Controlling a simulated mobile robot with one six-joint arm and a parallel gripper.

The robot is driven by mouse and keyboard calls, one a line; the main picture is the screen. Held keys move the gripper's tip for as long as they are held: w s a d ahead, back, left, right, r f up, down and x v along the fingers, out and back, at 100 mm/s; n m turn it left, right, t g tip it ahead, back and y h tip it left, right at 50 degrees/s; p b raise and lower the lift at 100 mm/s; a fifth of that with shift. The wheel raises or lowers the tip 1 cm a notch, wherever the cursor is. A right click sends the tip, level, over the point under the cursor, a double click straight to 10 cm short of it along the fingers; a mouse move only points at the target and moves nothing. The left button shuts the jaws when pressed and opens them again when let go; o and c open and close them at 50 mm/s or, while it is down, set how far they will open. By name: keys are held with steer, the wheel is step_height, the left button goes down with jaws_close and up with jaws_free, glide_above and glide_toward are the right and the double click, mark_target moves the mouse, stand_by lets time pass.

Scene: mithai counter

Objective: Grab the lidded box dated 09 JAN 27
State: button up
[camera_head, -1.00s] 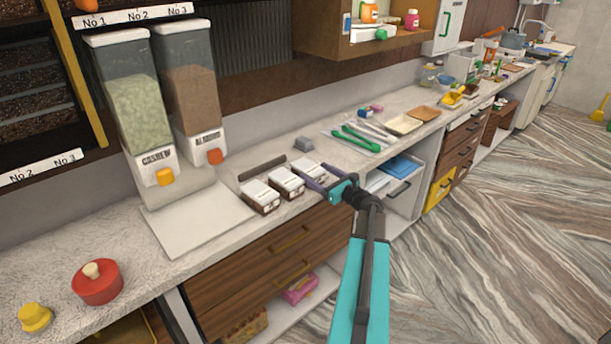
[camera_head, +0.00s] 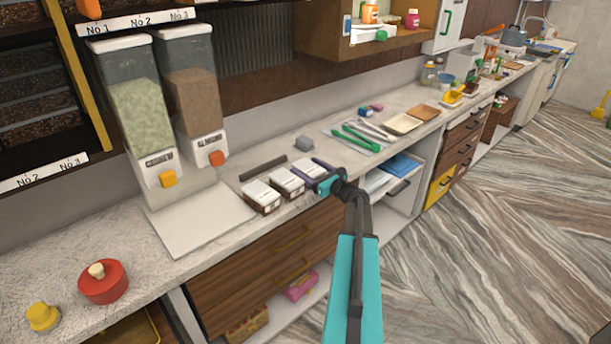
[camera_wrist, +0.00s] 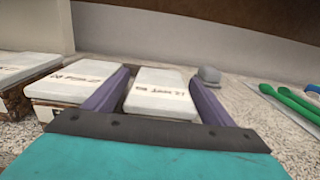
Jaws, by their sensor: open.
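Three white-lidded boxes stand in a row at the counter's front edge: a left box (camera_head: 260,196), a middle box (camera_head: 287,181) and a right box (camera_head: 308,169). My gripper (camera_wrist: 157,78) is open, its purple fingers on either side of the right box, whose white lid (camera_wrist: 162,94) shows between them in the wrist view. The middle box (camera_wrist: 75,82) is just outside the left finger, and the left box (camera_wrist: 20,72) is farther left. The lids carry dark print, too small and blurred to read surely, so I cannot tell which is dated 09 JAN 27.
A small grey block (camera_head: 304,143) and a dark bar (camera_head: 263,167) lie behind the boxes. Green tongs (camera_head: 358,138) lie to the right. Two dispensers (camera_head: 140,115) stand at the back left. A bare pale board (camera_head: 195,225) lies left of the boxes.

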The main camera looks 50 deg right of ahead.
mark_target(308, 166)
steer(key=shift+c, duration=0.3)
steer(key=c, duration=1.3)
steer(key=shift+r, duration=0.15)
steer(key=shift+r+b, duration=1.25)
steer(key=shift+r, duration=3.65)
